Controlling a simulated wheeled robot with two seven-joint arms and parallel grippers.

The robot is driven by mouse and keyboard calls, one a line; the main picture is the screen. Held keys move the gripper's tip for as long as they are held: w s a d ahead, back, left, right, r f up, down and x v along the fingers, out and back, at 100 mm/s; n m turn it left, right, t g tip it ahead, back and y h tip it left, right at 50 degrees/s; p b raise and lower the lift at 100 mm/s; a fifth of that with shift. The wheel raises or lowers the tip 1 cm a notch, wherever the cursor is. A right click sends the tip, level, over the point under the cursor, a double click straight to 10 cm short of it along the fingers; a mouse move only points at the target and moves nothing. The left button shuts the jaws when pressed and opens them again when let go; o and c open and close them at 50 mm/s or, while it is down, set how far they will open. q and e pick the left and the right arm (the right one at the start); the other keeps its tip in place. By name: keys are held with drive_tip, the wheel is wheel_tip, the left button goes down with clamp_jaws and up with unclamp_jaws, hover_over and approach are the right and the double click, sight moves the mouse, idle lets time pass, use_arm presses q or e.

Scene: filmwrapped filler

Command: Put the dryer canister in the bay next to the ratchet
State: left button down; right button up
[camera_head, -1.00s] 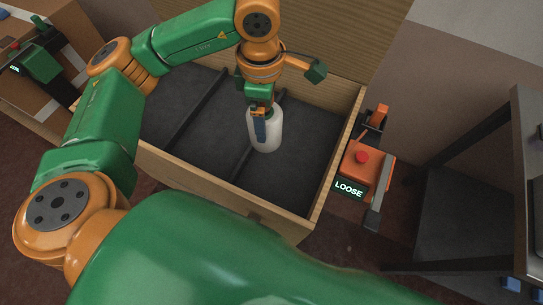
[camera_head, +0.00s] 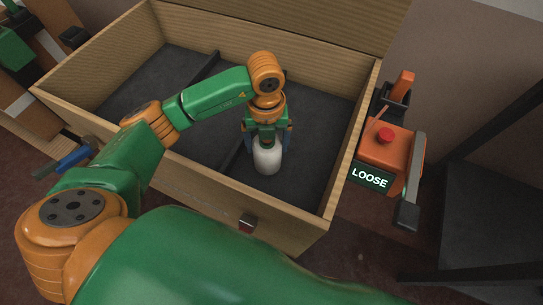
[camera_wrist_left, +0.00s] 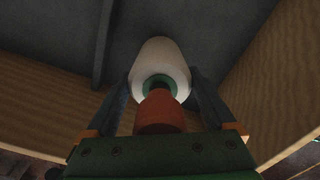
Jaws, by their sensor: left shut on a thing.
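The dryer canister (camera_head: 267,156) is a white bottle-like cylinder, with a green collar and an orange-red cap showing in the left wrist view (camera_wrist_left: 160,60). My left gripper (camera_head: 269,140) is shut on it, one finger on each side. The canister is upright, low inside the wooden box, in the right-hand bay (camera_head: 318,135) on the ratchet's side. I cannot tell whether its base touches the floor. The ratchet (camera_head: 390,150) is an orange unit with a red button and a "LOOSE" display, outside the box's right wall. My right gripper is not in view.
The wooden box (camera_head: 340,155) has a dark floor split by thin dark dividers (camera_head: 235,150). Its left bays look empty. A blue-handled tool (camera_head: 75,158) is at the box's left front corner. A dark metal frame (camera_head: 490,160) stands at the right.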

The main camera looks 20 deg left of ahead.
use_arm(q)
drive_tip(key=shift+f, duration=2)
drive_tip(key=shift+b, duration=0.35)
unclamp_jaws()
drive_tip(key=shift+f, duration=0.1)
drive_tip(key=shift+r, duration=0.25)
wheel_tip(320, 180, up, 12)
drive_tip(key=shift+f+p, duration=0.1)
drive_tip(key=shift+p, duration=0.95)
